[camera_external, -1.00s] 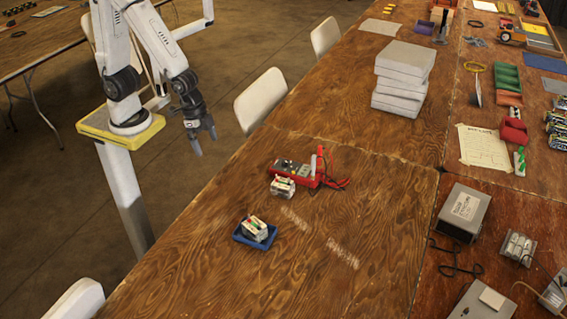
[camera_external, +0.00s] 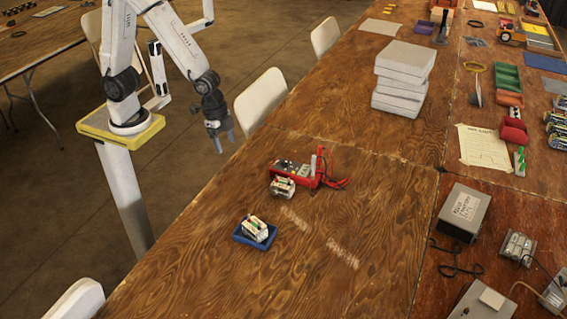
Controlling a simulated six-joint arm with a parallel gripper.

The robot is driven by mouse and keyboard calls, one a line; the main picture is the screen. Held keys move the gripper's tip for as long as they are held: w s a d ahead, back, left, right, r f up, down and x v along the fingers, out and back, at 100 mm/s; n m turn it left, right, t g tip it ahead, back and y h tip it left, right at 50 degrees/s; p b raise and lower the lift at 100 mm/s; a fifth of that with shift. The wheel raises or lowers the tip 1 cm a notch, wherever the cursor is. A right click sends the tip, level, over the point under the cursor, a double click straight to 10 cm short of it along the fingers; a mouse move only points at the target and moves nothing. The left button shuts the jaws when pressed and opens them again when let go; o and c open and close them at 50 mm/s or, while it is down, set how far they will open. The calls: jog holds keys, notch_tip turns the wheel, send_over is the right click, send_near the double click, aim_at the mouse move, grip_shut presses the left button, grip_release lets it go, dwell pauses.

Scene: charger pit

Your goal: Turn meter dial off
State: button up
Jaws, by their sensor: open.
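The red meter (camera_external: 289,170) lies on the wooden table, with its dark face, knobs and red leads at its right end. Its dial is too small here for its setting to be read. A white battery pack (camera_external: 282,187) sits right in front of the meter. My gripper (camera_external: 224,143) is open and empty, pointing down. In the picture it is to the left of and above the meter, near the table's left edge and well apart from the meter.
A blue tray (camera_external: 240,239) holding another battery pack stands in front of the meter. A stack of grey boxes (camera_external: 403,75) stands behind it. A grey power box (camera_external: 463,210) is at the right. White chairs (camera_external: 262,98) line the table's left edge.

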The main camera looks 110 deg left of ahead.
jog(key=w+a+f+m, duration=0.2)
jog(key=w+a+f, duration=0.1)
jog(key=w+a, duration=0.25)
jog(key=m+g, duration=0.2)
jog(key=m, duration=0.2)
send_over(285, 161)
notch_tip(285, 161, down, 11)
jog(key=shift+f, duration=0.1)
jog(key=shift+f, duration=3.85)
jog(key=shift+c, duration=0.2)
grip_shut()
